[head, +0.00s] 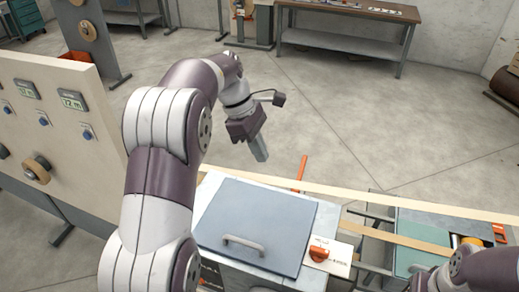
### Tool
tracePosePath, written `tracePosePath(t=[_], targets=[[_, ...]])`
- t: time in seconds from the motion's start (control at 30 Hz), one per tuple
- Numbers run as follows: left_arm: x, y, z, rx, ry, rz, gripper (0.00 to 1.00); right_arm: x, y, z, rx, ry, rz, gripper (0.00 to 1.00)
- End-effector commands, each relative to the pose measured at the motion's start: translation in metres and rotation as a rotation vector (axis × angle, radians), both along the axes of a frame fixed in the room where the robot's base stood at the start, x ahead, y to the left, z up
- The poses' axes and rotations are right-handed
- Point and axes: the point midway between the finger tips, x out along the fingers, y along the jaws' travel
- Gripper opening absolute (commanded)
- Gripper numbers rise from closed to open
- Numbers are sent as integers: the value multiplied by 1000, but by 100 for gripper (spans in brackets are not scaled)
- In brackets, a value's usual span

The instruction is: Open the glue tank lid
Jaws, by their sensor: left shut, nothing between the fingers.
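The glue tank lid (250,216) is a flat blue-grey panel on top of the white glue tank (206,190) at the bottom middle. It lies flat and looks closed, with a grey bar handle (243,246) near its front edge. My left gripper (261,155) is shut and empty, fingers pointing down, beyond the lid's far edge in the picture and apart from the handle. My right arm shows only in part at the bottom right corner, and its gripper is not in view.
An orange knob (318,253) sits on a white plate right of the lid. A pale strip (350,199) runs behind the tank. A cream panel with displays (62,128) stands at left. A workbench (350,40) stands far back, with open floor before it.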

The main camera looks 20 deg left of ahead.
Motion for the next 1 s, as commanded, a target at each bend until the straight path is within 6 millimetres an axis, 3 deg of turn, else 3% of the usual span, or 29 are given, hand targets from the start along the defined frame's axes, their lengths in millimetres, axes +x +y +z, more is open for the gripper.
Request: tracePosePath(t=[0.9, 0.93, 1.0], targets=[[0, 0, 0, 0, 0, 0, 0, 0, 0, 0, 0, 0, 0, 43], [0, 0, 0, 0, 0, 0, 1, 0, 0, 0, 0, 0, 0, 43], [0, 0, 0, 0, 0, 0, 24, 0, 0, 0, 0, 0, 0, 43]])
